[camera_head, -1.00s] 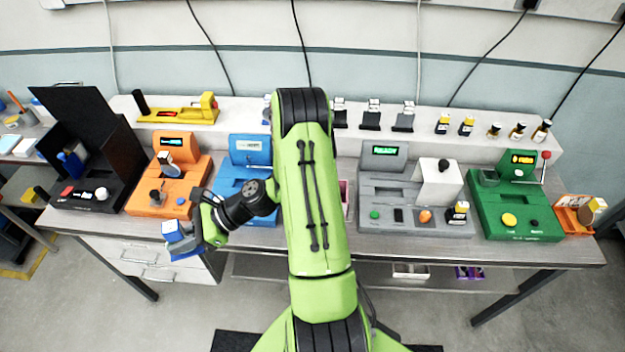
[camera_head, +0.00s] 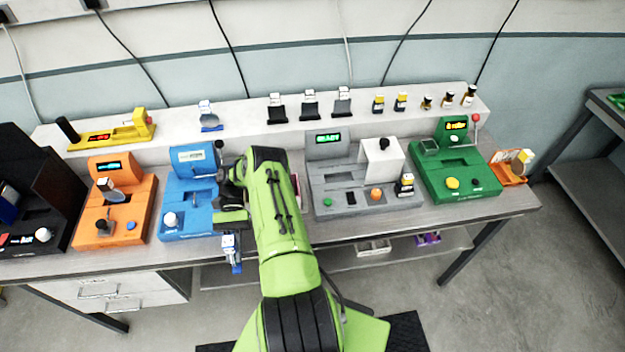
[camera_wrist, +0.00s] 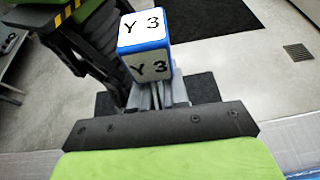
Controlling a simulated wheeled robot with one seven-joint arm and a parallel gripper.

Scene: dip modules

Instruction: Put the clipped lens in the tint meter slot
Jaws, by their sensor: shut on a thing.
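My gripper (camera_head: 231,236) is shut on a clip piece with a blue part (camera_head: 237,266) and a white-faced block. In the wrist view the block (camera_wrist: 145,47) has a blue border and reads "Y 3" on two faces. The gripper fingers (camera_wrist: 158,92) show below the block. The lens itself cannot be made out. The held piece is in front of the blue machine (camera_head: 190,199), apart from it and beyond the table's front edge. This machine has a drum-like top and a white knob; its slot is not clear, and no label says which machine is the tint meter.
An orange machine (camera_head: 118,211) stands left of the blue one. A grey machine (camera_head: 335,175) and a green machine (camera_head: 465,172) stand to the right. A back shelf (camera_head: 240,118) holds a blue clip stand (camera_head: 208,118), several black ones and small bottles. Floor in front is open.

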